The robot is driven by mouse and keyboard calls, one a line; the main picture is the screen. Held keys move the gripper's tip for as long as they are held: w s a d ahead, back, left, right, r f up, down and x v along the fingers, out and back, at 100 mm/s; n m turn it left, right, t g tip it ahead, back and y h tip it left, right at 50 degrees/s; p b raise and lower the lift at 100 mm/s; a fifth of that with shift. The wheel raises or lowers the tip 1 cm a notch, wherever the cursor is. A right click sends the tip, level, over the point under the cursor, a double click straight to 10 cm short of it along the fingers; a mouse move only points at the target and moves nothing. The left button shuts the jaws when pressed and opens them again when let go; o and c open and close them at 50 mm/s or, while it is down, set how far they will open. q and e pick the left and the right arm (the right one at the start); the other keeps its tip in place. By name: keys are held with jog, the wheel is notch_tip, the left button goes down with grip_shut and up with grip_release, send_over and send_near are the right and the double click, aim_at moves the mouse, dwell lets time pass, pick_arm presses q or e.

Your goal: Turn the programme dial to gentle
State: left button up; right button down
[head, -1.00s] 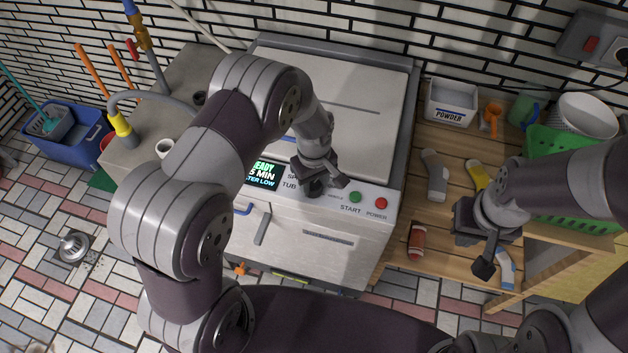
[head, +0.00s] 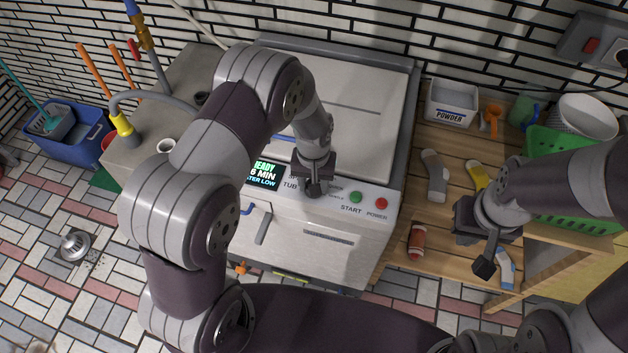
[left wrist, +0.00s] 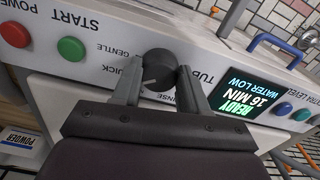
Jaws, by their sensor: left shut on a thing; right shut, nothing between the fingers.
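The black programme dial (left wrist: 159,66) is on the front panel of the white washer (head: 340,238). My left gripper (head: 315,190) has its fingers on either side of the dial and is shut on it; the grip also shows in the left wrist view (left wrist: 161,78). A pale mark on the dial points toward the QUICK label (left wrist: 132,75). The GENTLE label (left wrist: 113,50) is beside it, and TUB and RINSE are on the other side, partly hidden. The display (left wrist: 241,102) reads READY, 16 MIN, WATER LOW. My right gripper (head: 485,266) is shut and empty above the wooden table.
The green START button (head: 355,197) and red POWER button (head: 381,203) are close to the dial. The wooden table (head: 456,140) at right holds a powder box (head: 452,103), socks and a green basket (head: 560,148). A sink unit stands left of the washer.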

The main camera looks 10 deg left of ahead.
pick_arm(q)
jog(key=m, duration=0.4)
jog(key=shift+m, duration=0.3)
jog(key=shift+w+a+m, duration=0.1)
jog(key=shift+m, duration=1.8)
jog(key=o, duration=1.1)
jog(key=shift+c, duration=0.2)
notch_tip(320, 180, up, 13)
jog(key=b, duration=0.1)
jog(key=shift+f+b, duration=0.15)
jog(key=shift+b, duration=0.15)
